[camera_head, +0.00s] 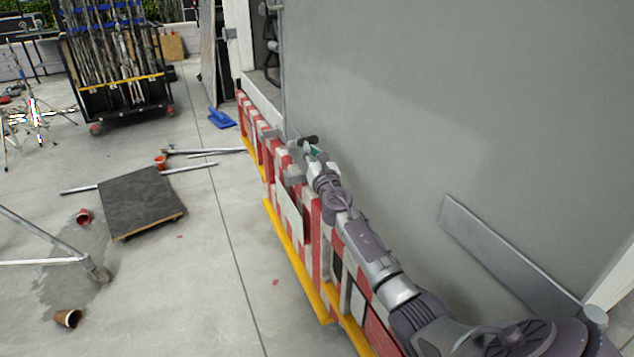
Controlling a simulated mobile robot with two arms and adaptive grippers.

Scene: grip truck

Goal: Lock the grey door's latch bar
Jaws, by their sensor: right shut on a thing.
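The grey door (400,90) fills the right half of the view as a large flat panel. A thin upright rod runs down its left edge. The latch bar (309,139) shows as a short dark grip near the door's lower left edge. My right gripper (311,148) is at this grip, at the end of my right arm reaching in from the lower right, and is shut on it. The fingers are small and partly hidden by the wrist, so the exact hold is unclear. My left gripper is out of view.
A red and white striped truck bumper (312,245) with yellow edging runs below the door. A grey plate (500,250) slants across the lower right. A dark board (140,203), metal poles and several small pots lie on the concrete floor at left. A wheeled rack (115,95) stands behind.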

